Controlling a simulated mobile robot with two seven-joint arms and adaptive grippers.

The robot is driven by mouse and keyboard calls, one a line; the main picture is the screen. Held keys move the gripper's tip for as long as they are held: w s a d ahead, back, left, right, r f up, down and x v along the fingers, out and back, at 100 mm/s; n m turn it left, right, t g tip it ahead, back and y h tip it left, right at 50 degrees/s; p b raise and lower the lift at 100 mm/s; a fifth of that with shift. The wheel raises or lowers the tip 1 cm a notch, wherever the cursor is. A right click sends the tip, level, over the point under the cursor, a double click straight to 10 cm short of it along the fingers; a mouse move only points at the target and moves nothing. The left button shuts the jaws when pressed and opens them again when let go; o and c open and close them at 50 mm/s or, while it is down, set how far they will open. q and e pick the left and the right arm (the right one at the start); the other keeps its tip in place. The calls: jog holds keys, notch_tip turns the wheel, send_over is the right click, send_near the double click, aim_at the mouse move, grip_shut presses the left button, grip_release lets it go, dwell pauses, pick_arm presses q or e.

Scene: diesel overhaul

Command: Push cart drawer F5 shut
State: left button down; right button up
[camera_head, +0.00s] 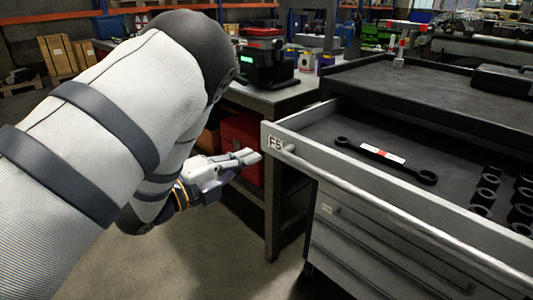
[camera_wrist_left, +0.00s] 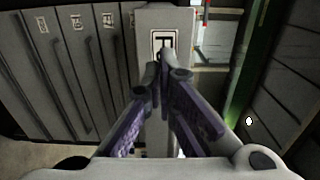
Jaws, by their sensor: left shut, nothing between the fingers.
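Cart drawer F5 (camera_head: 370,200) stands pulled out of the grey tool cart, its label at the left end of its front. It holds a wrench (camera_head: 385,160) with a red and white tag, and several dark ring-shaped parts at the right. My left gripper (camera_head: 256,156) is shut and empty, its fingertips close to the labelled end of the drawer front. In the left wrist view the shut fingertips (camera_wrist_left: 163,55) point at the drawer front (camera_wrist_left: 165,18), just below the label. I cannot tell whether they touch it. My right gripper is not in view.
The cart's dark top (camera_head: 430,85) lies behind the open drawer, with a black case (camera_head: 503,80) on it. Closed drawers (camera_head: 365,255) sit below. A workbench (camera_head: 275,97) with a black and red device stands behind my gripper. Floor (camera_head: 215,250) is clear at the front.

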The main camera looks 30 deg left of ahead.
aim_at(275, 145)
pick_arm(q)
jog(key=x, duration=0.5)
jog(key=shift+w+d, duration=0.1)
jog(key=shift+w, duration=0.15)
